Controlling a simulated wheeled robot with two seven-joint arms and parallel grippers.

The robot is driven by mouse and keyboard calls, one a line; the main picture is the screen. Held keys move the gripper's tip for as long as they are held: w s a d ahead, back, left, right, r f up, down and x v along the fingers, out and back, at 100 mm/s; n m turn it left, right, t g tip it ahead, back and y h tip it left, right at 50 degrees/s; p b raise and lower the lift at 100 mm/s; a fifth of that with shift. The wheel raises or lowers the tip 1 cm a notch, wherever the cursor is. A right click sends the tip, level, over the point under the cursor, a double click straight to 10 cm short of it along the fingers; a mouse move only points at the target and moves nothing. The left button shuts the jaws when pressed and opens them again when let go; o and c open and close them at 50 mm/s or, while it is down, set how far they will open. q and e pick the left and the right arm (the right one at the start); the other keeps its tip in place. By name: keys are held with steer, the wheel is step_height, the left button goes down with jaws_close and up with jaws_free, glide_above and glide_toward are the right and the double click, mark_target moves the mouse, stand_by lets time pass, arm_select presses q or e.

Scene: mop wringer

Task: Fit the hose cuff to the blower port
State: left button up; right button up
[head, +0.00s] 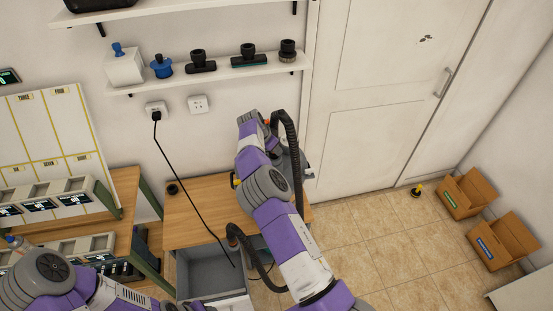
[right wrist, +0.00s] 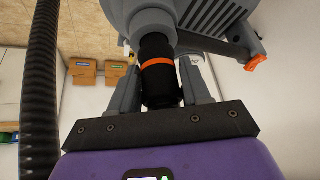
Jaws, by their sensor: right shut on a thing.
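The black hose cuff with an orange ring (right wrist: 158,76) is between the fingers of my right gripper (right wrist: 168,88), which is shut on it. In the right wrist view, the grey blower (right wrist: 212,18) is just beyond the cuff, and its port (right wrist: 150,19) is in line with the cuff's far end. They look touching or nearly so; I cannot tell how deeply they fit. In the head view, my right gripper (head: 250,122) is above the back of the wooden table, and my arm hides most of the blower (head: 291,163). My left gripper is out of view.
The black ribbed hose (head: 292,150) loops beside my right arm and shows at left in the wrist view (right wrist: 40,85). A black cord (head: 182,185) crosses the wooden table (head: 190,221). An open grey drawer (head: 205,272) is below. Cardboard boxes (head: 472,193) stand at right.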

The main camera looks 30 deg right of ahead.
steer(key=shift+f+b, duration=0.7)
steer(key=shift+f, duration=0.1)
stand_by(0.5)
steer(key=o, duration=1.3)
steer(key=b+v, duration=0.1)
steer(key=v, duration=0.6)
steer(key=shift+s+a+r, duration=0.1)
steer(key=shift+r, duration=0.15)
